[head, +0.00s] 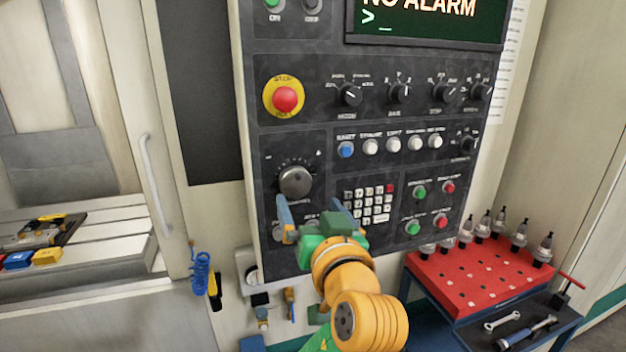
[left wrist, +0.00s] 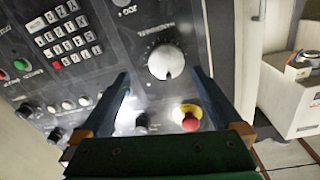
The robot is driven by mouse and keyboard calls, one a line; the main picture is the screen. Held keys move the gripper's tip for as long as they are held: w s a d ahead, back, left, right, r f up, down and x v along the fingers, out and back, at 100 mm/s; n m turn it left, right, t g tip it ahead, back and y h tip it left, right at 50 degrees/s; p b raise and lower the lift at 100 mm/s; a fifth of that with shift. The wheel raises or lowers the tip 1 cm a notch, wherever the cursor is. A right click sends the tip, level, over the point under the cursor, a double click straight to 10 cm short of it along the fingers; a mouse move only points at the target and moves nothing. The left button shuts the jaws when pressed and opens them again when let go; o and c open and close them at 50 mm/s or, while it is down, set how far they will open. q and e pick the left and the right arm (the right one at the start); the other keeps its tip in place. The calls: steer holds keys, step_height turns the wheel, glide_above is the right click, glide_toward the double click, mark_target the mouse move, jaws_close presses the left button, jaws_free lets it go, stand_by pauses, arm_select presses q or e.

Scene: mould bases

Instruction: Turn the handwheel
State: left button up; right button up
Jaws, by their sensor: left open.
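The handwheel (head: 296,182) is a round grey knob with a dial scale, on the left of the dark control panel (head: 330,135). In the left wrist view the handwheel (left wrist: 166,62) shows just beyond the fingertips, between their lines. My left gripper (head: 312,208) is open and empty, below and slightly right of the handwheel, with its blue fingers pointing up toward the panel. In the left wrist view the left gripper (left wrist: 162,78) has its fingers wide apart. I cannot tell if a finger touches the panel. My right gripper is not in view.
A red-and-yellow stop button (head: 285,98) sits above the handwheel. A keypad (head: 368,203) and several small knobs and buttons lie to the right. A red tool cart (head: 470,275) with several tool holders stands at right. A blue coiled hose (head: 200,272) hangs at left.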

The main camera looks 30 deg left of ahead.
mark_target(296, 184)
arm_select(q)
steer(key=shift+n, duration=0.4)
steer(key=p+x, duration=0.1)
steer(key=x, duration=0.1)
steer(key=p+x, duration=0.1)
steer(key=x, duration=0.1)
steer(key=r+p+x, duration=0.1)
steer(key=x, duration=0.1)
steer(key=shift+s+a+r, duration=0.1)
steer(key=shift+s+a, duration=0.2)
steer(key=shift+w+a+f, duration=0.2)
steer(key=shift+a+f, duration=0.05)
steer(key=shift+a, duration=0.05)
steer(key=shift+s+d, duration=0.1)
steer(key=c, duration=1.3)
